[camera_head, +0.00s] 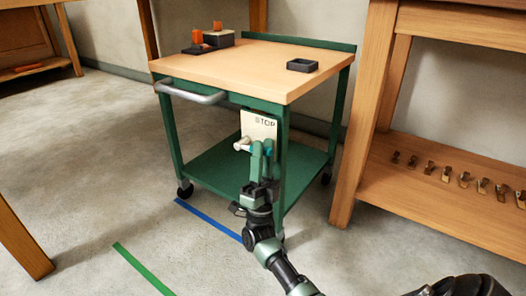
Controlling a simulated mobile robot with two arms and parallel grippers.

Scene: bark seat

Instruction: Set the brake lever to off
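The brake lever (241,145) is a small pale grey handle low on the front of a green cart. It sits just below a white plate (258,124) where the word STOP shows; the rest of the plate's lower part is hidden. My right gripper (262,147) points up at the front of the plate, with its fingertips just right of the lever's visible end. A small blue patch shows beside the fingers. I cannot tell whether the fingers touch the lever or how far apart they are. My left gripper is not in view.
A wooden bench (455,200) stands right, with several metal clips. Blue (208,219) and green (143,269) strips mark open floor.

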